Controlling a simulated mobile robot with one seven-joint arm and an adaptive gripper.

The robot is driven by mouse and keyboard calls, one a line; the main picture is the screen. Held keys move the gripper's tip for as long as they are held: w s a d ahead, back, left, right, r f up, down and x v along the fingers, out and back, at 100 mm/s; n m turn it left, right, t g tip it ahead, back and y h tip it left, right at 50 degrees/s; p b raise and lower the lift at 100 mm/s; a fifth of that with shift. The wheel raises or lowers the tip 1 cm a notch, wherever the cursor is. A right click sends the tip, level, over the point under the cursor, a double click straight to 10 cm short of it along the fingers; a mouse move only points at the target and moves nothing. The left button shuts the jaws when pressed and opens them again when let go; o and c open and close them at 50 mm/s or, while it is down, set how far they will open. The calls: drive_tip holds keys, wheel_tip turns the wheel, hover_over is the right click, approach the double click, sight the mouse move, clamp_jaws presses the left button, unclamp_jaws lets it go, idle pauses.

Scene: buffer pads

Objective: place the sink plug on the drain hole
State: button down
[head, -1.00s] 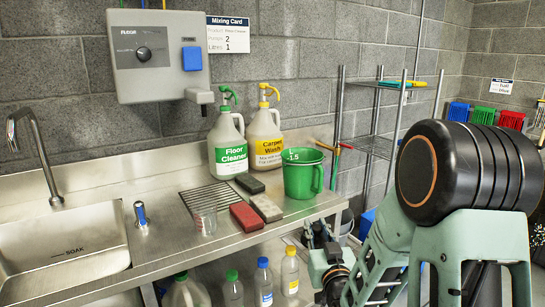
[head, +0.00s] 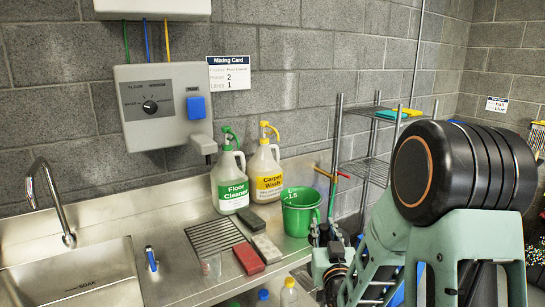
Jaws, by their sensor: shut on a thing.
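My gripper (head: 321,234) is at the lower middle of the head view, in front of the counter and just right of and below the green bucket. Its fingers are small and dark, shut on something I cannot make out. I see no sink plug on the counter or in the visible part of the sink. The steel sink (head: 80,292), marked "SOAK", is at the lower left, cut by the picture's edge. Its drain hole is out of view.
Wire shelving (head: 370,168) stands behind my arm.

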sight(324, 226)
wheel_tip(324, 226, up, 8)
drive_tip(key=p, duration=0.6)
drive_tip(key=shift+f, duration=0.2)
drive_tip(key=shift+f, duration=0.1)
